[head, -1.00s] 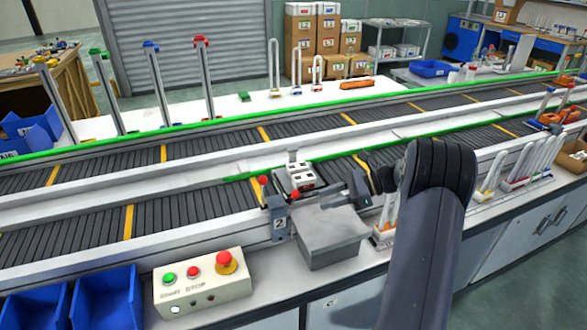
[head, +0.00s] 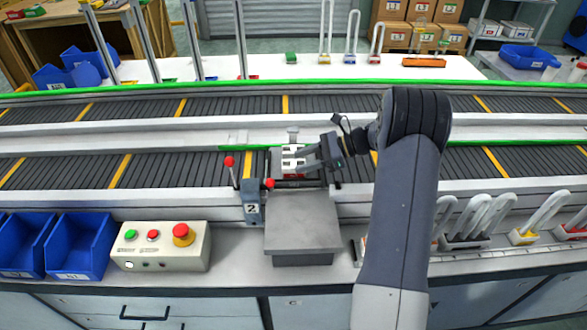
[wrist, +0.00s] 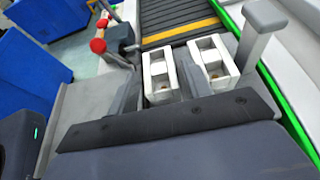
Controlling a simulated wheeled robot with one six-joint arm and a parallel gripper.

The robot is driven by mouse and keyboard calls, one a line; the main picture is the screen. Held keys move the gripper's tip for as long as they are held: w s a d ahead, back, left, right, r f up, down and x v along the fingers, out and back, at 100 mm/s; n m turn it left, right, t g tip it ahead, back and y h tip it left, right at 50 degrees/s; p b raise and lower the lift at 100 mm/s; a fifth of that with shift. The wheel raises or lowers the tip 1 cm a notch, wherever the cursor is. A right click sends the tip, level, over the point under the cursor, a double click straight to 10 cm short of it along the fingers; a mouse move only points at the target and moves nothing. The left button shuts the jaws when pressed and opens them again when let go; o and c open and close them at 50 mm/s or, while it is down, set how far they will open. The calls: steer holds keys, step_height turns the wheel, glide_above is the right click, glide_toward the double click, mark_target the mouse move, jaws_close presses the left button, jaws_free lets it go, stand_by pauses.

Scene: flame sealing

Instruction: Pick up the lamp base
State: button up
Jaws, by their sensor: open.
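The lamp base (head: 291,168), with white sockets over a red lower part, sits at the back of the grey station marked 2, by the near conveyor. In the wrist view its two white hollow blocks (wrist: 213,63) show side by side. My gripper (head: 303,160) reaches in from the right at the lamp base and is open. In the wrist view, one finger of my gripper (wrist: 158,80) is left of the left white block and the other appears between the blocks. Whether either finger touches is unclear. The fingers partly hide the base.
The station's grey block (head: 302,222) stands in front, with red-knobbed levers (head: 229,161) to the left. A button box (head: 160,246) and blue bins (head: 78,244) are farther left. Several U-shaped lamps (head: 490,215) stand at right. A grey post (wrist: 262,28) rises beside the base.

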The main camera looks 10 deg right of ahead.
mark_target(297, 164)
steer(key=shift+p+x, duration=0.55)
steer(key=shift+x, duration=2.15)
steer(key=shift+s+d+f, duration=0.1)
steer(key=shift+s+f, duration=0.05)
steer(key=shift+c, duration=0.5)
steer(key=c, duration=0.7)
steer(key=shift+o, duration=0.2)
